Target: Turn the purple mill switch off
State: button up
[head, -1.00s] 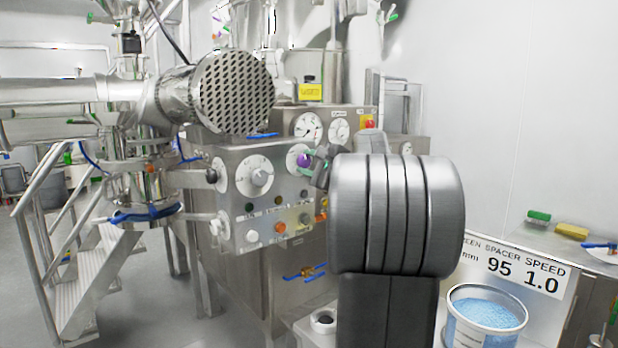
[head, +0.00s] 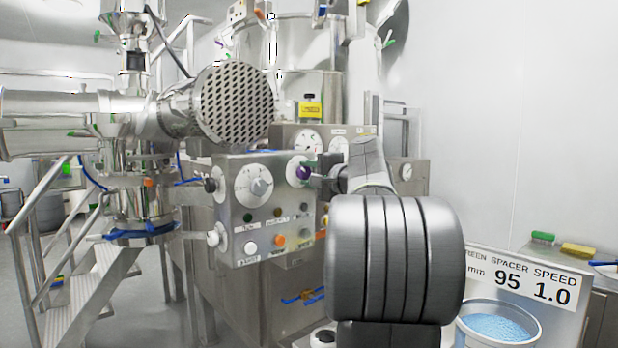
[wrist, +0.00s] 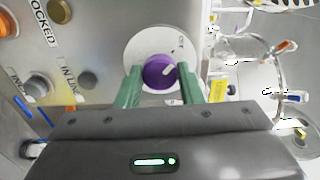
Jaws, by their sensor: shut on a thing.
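The purple mill switch (head: 304,172) is a round knob on a white dial plate, at the upper right of the grey control panel (head: 232,198). In the wrist view the purple knob (wrist: 158,72) has a white pointer mark toward its right side. My gripper (head: 307,172) reaches the knob from the right. In the wrist view the green fingers of my gripper (wrist: 158,78) are closed on the knob, one on each side. Part of the white dial (wrist: 140,48) shows behind it. The dial's lower part is hidden by the fingers and gripper body.
Several push buttons, including an orange one (head: 279,240), sit below. A perforated steel cylinder (head: 236,104) hangs above the panel. A bucket of blue granules (head: 497,328) stands at lower right.

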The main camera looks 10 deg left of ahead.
jog(key=o, duration=1)
jog(key=v, duration=1.4)
jog(key=shift+b, duration=0.45)
jog(key=shift+a, duration=0.15)
jog(key=p+x, duration=0.1)
jog(key=x, duration=1.2)
jog(key=shift+w+a, duration=0.3)
